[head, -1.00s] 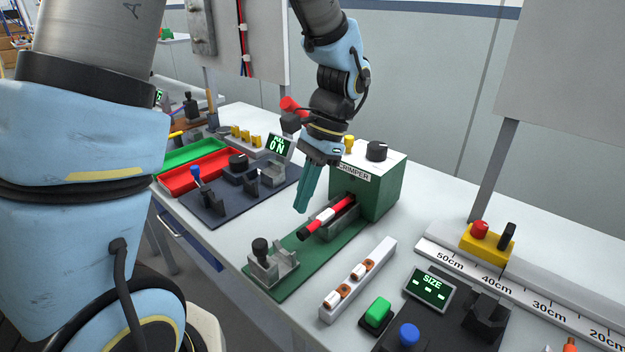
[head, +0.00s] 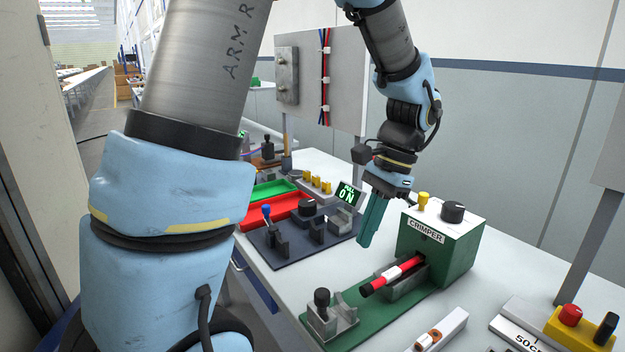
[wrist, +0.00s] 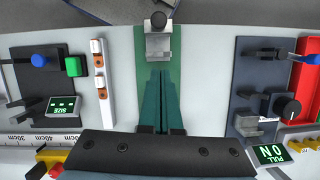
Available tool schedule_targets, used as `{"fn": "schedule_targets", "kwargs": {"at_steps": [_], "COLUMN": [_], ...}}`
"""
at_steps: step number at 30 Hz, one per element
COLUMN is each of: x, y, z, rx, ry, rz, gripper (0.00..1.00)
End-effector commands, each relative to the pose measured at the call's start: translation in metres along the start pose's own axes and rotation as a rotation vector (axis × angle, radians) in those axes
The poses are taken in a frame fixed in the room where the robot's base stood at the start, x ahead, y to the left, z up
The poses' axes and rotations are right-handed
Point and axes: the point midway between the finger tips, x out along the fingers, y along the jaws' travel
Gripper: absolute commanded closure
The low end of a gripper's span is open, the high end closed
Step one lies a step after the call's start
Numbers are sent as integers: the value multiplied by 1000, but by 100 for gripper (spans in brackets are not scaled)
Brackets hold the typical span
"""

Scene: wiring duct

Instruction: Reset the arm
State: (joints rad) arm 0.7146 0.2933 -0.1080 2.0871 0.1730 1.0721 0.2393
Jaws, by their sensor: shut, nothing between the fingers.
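My gripper (head: 371,222) has teal fingers that point down over the bench, left of the green crimper (head: 440,247). The fingers are closed together with nothing between them. In the wrist view, the two fingers (wrist: 161,98) lie side by side above the green crimper base. A red cable piece with a white band (head: 393,274) lies in the crimper's grey cradle, apart from my gripper. My arm rises from the gripper to the top of the head view.
A grey clamp with a black knob (head: 327,310) stands at the base's front end. A dark pull-test plate (head: 300,240) and red tray (head: 280,212) are to the left. A white strip with orange-brown pieces (head: 440,332) lies in front. A yellow button box (head: 583,328) is at right.

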Motion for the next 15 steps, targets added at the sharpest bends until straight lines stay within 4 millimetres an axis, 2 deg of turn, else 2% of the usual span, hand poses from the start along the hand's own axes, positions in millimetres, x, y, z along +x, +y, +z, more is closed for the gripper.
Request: {"fn": "schedule_targets", "kwargs": {"at_steps": [1,6,12,15], "x": [8,41,74,84], "y": [-15,-64,-97,-104], "z": [14,66,128,148], "rx": [-83,-451,-855,-984], "ry": [30,183,334,380], "rz": [20,83,116,117], "gripper": [100,100,100,100]}}
